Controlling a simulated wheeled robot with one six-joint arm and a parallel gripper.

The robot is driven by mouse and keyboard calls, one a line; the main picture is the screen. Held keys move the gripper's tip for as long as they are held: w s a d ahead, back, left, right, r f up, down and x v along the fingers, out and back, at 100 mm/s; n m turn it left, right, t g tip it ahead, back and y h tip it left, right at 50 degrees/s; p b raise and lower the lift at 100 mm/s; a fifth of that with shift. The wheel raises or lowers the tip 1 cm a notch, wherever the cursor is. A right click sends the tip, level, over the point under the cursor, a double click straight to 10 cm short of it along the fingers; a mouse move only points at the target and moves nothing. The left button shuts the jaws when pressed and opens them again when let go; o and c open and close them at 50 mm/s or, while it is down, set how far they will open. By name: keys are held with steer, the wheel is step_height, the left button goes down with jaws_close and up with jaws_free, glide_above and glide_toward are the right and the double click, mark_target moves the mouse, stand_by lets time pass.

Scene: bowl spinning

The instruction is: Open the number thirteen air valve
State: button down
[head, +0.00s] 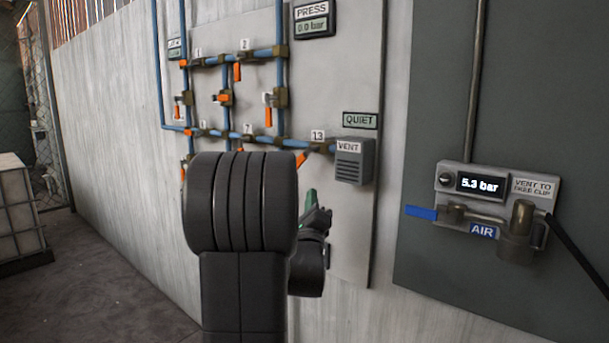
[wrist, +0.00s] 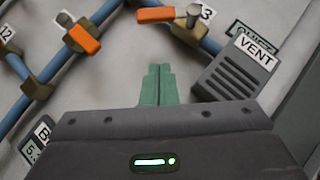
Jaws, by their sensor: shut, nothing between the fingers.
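The number thirteen valve (head: 322,148) sits on the blue pipe just left of the vent box, under a "13" label (head: 317,135). Its orange handle (head: 303,158) slants down and left, at an angle to the pipe; its lower part is hidden behind my arm. In the wrist view the valve's brass body (wrist: 190,32) is at the upper right, with its orange handle (wrist: 155,14) at the top edge. My gripper (wrist: 159,70) is shut and empty, its green fingertips below the handle in the picture and apart from it. In the head view my gripper (head: 311,195) shows below the valve.
The grey vent box (head: 353,161) is close to the gripper's right. Another orange handle (wrist: 84,39) is at its left. Above are several valves and a pressure display (head: 312,27) reading 0.0 bar. An air unit (head: 490,205) at right reads 5.3 bar. A "QUIET" sign (head: 359,121) hangs above the vent.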

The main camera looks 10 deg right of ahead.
mark_target(299, 162)
steer(key=w+r, duration=0.5)
steer(key=shift+w+a+p, duration=0.3)
steer(key=shift+a+p, duration=0.05)
steer(key=shift+p, duration=0.1)
steer(key=shift+w+f+b, duration=0.1)
steer(key=shift+f+b, duration=0.1)
steer(key=shift+b, duration=0.45)
